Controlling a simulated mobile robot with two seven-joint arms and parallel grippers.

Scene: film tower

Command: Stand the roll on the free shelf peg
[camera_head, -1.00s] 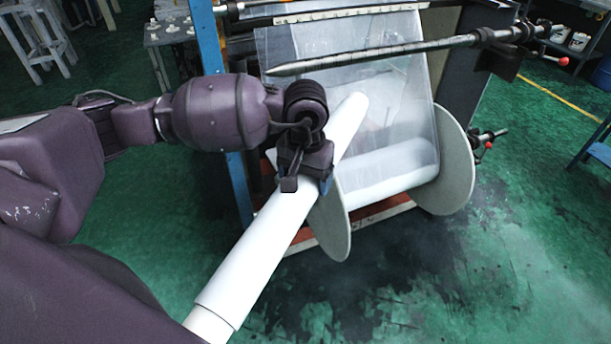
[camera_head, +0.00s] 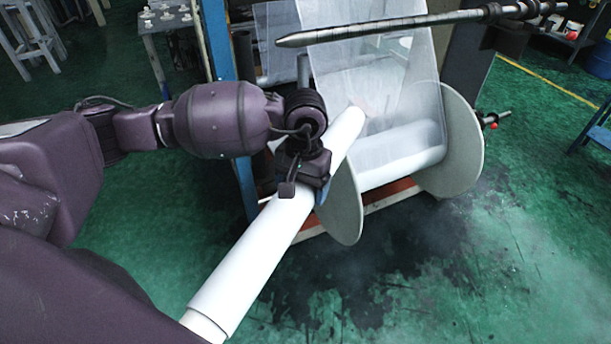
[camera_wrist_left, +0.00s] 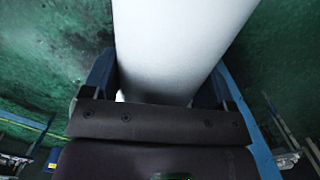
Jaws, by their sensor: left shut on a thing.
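The long white roll (camera_head: 258,258) lies slanted in the air in the head view, its lower end near the bottom edge and its upper end in front of the film machine. My left gripper (camera_head: 303,188) is shut on it around its upper half. In the left wrist view the roll (camera_wrist_left: 180,45) sits between the two fingers of my left gripper (camera_wrist_left: 160,85). My right gripper is not in view. I cannot make out a shelf or its free peg for certain in these frames.
A film machine with a blue post (camera_head: 220,60), a spool with round grey flanges (camera_head: 462,140) and a pointed metal bar (camera_head: 390,28) stands just beyond the roll. A small table (camera_head: 165,20) stands at the back left. Green floor (camera_head: 440,290) is clear at the lower right.

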